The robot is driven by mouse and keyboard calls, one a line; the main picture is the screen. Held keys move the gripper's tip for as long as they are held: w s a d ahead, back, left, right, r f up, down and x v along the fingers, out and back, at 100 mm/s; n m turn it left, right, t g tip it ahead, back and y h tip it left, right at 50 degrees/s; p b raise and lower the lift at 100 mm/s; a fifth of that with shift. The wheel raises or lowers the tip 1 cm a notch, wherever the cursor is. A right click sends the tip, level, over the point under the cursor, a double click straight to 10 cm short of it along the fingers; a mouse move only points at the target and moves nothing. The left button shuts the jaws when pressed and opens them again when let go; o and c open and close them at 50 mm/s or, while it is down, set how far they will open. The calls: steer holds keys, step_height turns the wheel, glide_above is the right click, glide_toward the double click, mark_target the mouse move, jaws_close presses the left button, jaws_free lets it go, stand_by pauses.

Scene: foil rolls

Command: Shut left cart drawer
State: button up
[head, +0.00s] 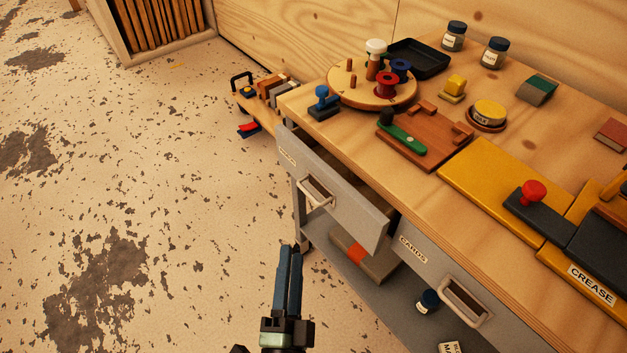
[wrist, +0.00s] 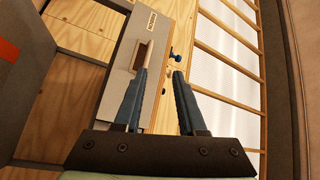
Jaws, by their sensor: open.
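The left cart drawer (head: 345,211) is pulled partly out from under the worktop, with its dark inside showing along the top. Its grey front has a small label and a pale bar handle (head: 317,193). In the wrist view the drawer front (wrist: 124,87) runs up past the left finger, and its handle (wrist: 140,56) lies just left of the fingertips. My gripper (head: 289,250) is below and a little left of the drawer front in the head view. In the wrist view my gripper (wrist: 162,73) has its two blue fingers apart, with nothing held between them.
The right drawer (head: 444,280), labelled CARDS, looks shut. The cart's lower shelf (head: 345,292) holds a grey box with an orange band (head: 362,257) and a jar (head: 428,300). The worktop (head: 470,119) carries several tools. Open floor (head: 150,200) lies to the left.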

steer(key=w+d+m+h+b, duration=0.1)
steer(key=w+d+m, duration=0.2)
steer(key=w, duration=0.9)
steer(key=shift+w+r+b, duration=0.15)
steer(key=shift+w+b, duration=0.25)
jaws_close()
stand_by(1.0)
